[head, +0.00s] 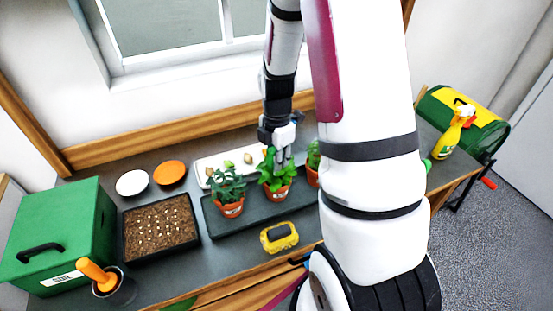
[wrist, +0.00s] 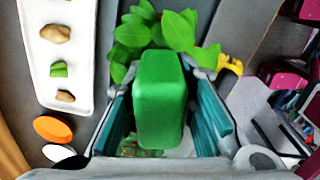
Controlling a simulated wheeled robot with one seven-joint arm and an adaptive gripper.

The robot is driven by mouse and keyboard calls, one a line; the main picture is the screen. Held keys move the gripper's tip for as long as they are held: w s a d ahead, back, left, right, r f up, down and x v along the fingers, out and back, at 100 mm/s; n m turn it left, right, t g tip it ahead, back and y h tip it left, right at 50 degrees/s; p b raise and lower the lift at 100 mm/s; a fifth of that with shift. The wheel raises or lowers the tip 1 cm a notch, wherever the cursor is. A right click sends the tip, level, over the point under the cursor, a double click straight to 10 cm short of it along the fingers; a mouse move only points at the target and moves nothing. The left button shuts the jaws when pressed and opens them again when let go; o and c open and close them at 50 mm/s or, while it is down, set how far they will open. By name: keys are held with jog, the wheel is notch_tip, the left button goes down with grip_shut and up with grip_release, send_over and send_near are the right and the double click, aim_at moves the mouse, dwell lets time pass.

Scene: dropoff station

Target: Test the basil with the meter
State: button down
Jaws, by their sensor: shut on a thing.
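My gripper (head: 283,158) points down over the middle potted plant (head: 276,182), whose broad, bright green leaves look like basil. In the wrist view my gripper (wrist: 165,115) is shut on a green block (wrist: 160,90), which appears to be the meter's body. The block's lower end is hidden, so I cannot tell whether it reaches the soil. Broad leaves (wrist: 175,30) show beside the block in the wrist view. A darker plant (head: 228,187) stands left of the middle pot, and another plant (head: 314,157) at right is mostly hidden by my arm. Pot labels are too small to read.
The pots stand on a dark tray (head: 238,228). A yellow device (head: 279,237) lies in front. A white tray (head: 212,163) is behind. A seed tray (head: 160,228), green box (head: 62,232) and dishes are left. A spray bottle (head: 448,138) stands right.

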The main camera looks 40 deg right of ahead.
jog(key=shift+f, duration=0.6)
dwell(0.3)
dwell(1.6)
jog(key=c, duration=1.3)
grip_release()
